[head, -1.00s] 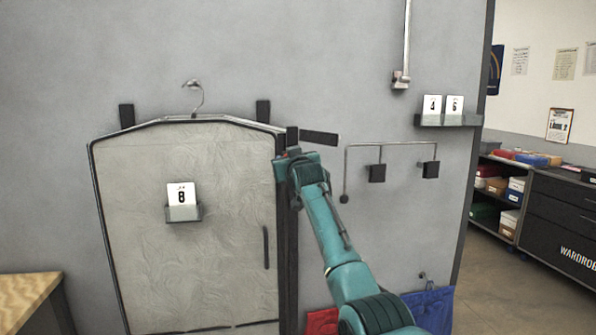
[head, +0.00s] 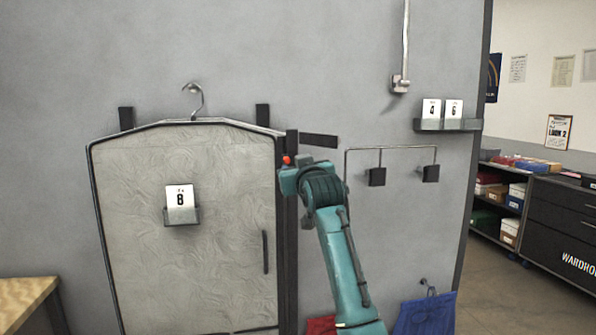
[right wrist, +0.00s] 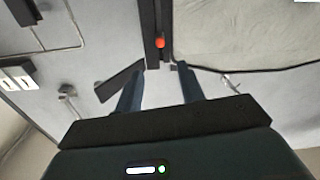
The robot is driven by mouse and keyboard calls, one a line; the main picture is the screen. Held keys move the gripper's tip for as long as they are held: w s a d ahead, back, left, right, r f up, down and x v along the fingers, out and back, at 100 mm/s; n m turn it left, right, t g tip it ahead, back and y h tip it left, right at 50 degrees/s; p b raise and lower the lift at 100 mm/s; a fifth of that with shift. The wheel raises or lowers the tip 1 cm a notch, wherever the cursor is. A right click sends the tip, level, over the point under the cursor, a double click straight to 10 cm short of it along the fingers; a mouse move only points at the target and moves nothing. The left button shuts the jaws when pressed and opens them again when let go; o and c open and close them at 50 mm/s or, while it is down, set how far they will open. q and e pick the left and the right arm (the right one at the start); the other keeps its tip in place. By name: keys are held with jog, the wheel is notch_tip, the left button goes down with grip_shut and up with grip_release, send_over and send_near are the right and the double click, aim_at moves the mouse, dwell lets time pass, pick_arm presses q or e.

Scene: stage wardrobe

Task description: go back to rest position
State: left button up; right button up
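My right gripper (head: 300,178) is raised in front of the grey wall, beside the right edge of the garment bag (head: 135,255). In the right wrist view its two blue-grey fingers (right wrist: 160,75) stand apart with nothing between them. A small red knob (right wrist: 160,43) on a dark upright bar shows beyond the fingertips, apart from them. The red knob (head: 287,160) also shows in the head view, at the gripper's upper left. In the head view the fingers are hidden by the gripper's body. My left gripper is in neither view.
A bent metal rail (head: 395,147) with two black blocks is right of my right arm. A card holder (head: 448,125) is higher up. Blue cloth (head: 428,312) hangs low on the right. A wooden table (head: 22,298) stands at lower left. Shelving (head: 503,210) is beyond the wall's edge.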

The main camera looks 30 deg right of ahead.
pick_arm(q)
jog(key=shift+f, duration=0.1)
pick_arm(e)
jog(key=s+a+f+n+g+y+p, duration=0.1)
jog(key=s+a+f, duration=0.25)
jog(key=f, duration=0.65)
jog(key=s+a+f+n+g+y+p, duration=0.15)
jog(key=s+f, duration=0.25)
jog(key=f, duration=0.7)
jog(key=s+a+f+n+g+y, duration=0.1)
jog(key=s+a+f, duration=0.3)
jog(key=f, duration=0.6)
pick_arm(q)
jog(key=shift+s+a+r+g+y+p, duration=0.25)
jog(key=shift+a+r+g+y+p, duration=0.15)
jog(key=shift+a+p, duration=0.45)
pick_arm(e)
jog(key=s+a+f+g+y, duration=0.1)
jog(key=s+a+f, duration=0.2)
jog(key=s, duration=0.6)
jog(key=s+a+f+g+y, duration=0.1)
jog(key=s+a+f, duration=0.2)
jog(key=s+f, duration=0.3)
jog(key=s+a+f+g+y, duration=0.1)
jog(key=s+f, duration=0.4)
jog(key=s, duration=0.8)
jog(key=shift+s+a+f+y, duration=0.2)
jog(key=shift+a+y, duration=0.25)
jog(key=shift+a, duration=0.7)
